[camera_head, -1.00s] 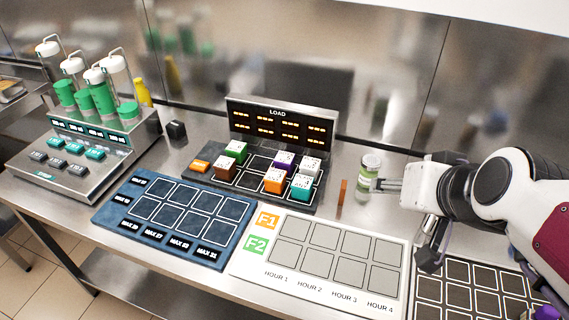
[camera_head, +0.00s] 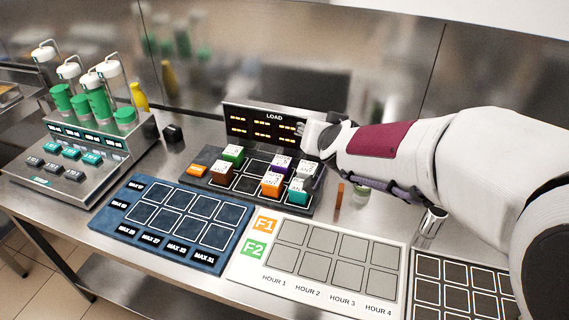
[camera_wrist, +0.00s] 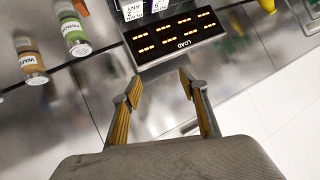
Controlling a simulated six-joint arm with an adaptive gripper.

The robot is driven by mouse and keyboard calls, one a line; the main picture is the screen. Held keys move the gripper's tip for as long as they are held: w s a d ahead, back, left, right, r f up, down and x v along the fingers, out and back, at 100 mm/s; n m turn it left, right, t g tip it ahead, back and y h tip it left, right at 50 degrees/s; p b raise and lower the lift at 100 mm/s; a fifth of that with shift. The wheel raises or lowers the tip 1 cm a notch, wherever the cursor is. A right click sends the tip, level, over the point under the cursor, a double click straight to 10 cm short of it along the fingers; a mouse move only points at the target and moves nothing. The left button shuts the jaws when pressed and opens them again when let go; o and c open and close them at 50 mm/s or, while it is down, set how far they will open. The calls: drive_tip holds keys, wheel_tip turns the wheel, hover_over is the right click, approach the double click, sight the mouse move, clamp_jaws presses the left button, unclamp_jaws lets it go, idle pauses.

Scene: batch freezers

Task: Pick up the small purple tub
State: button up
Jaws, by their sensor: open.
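The small purple tub (camera_head: 280,169), with a white printed lid, stands in the dark tray (camera_head: 222,184) under the LOAD display. It is behind the orange tub (camera_head: 271,185) and beside a grey-white tub (camera_head: 306,169). My gripper (camera_wrist: 160,84) is open in the wrist view, with nothing between its two fingers. The wrist view shows the LOAD display (camera_wrist: 180,38) ahead of the fingers and parts of tubs at the top edge. In the head view my arm reaches in from the right, ending near the display's right side; the fingertips cannot be made out there.
Green (camera_head: 232,154), brown (camera_head: 222,174) and teal (camera_head: 298,190) tubs share the tray. A blue grid mat (camera_head: 120,230) and white grid board (camera_head: 379,242) lie in front.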

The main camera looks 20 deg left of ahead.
drive_tip(key=w+a+f+t+h, duration=0.15)
drive_tip(key=w+a+f, duration=0.25)
drive_tip(key=a+f, duration=0.45)
drive_tip(key=m+h, duration=0.1)
drive_tip(key=h, duration=0.2)
approach(279, 168)
drive_tip(key=shift+w+f+t, duration=0.15)
drive_tip(key=shift+w+t, duration=0.2)
drive_tip(key=shift+t, duration=0.1)
drive_tip(key=shift+s+a+f, duration=0.1)
drive_tip(key=shift+s+f, duration=0.15)
drive_tip(key=shift+f, duration=0.35)
drive_tip(key=shift+x, duration=2.85)
drive_tip(key=shift+w+f, duration=0.15)
drive_tip(key=shift+w, duration=0.4)
drive_tip(key=shift+r+x, duration=0.2)
drive_tip(key=shift+x, duration=2.4)
